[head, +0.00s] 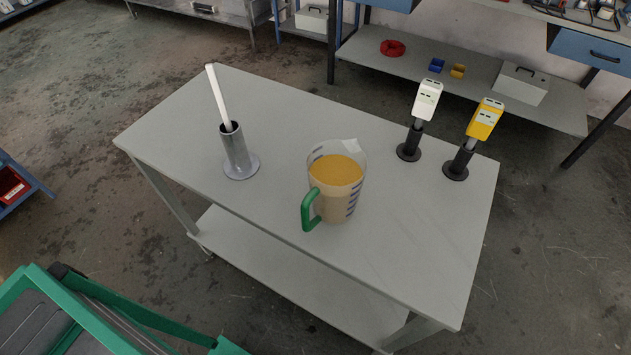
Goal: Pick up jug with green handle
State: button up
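A clear measuring jug (336,182) with dark scale marks stands upright on the grey table (410,258), near the middle of its top. It holds an orange-yellow liquid. Its green handle (311,210) points toward the lower left of the picture, near the table's front edge. The pouring lip is at the far upper right side of the jug. My gripper is not in the head view.
A metal holder (238,155) with a white stick (218,94) stands left of the jug. A white device (427,100) and a yellow device (485,120) stand in black holders at right. A green-framed thing (120,318) is at lower left. The table's right front is clear.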

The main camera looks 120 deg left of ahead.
aim_at(337, 170)
jog(key=u, duration=0.9)
jog(key=i, duration=0.1)
jog(key=u, duration=2.15)
jog(key=k, duration=0.8)
jog(key=u, duration=0.15)
jog(key=i, duration=0.8)
jog(key=z, duration=0.05)
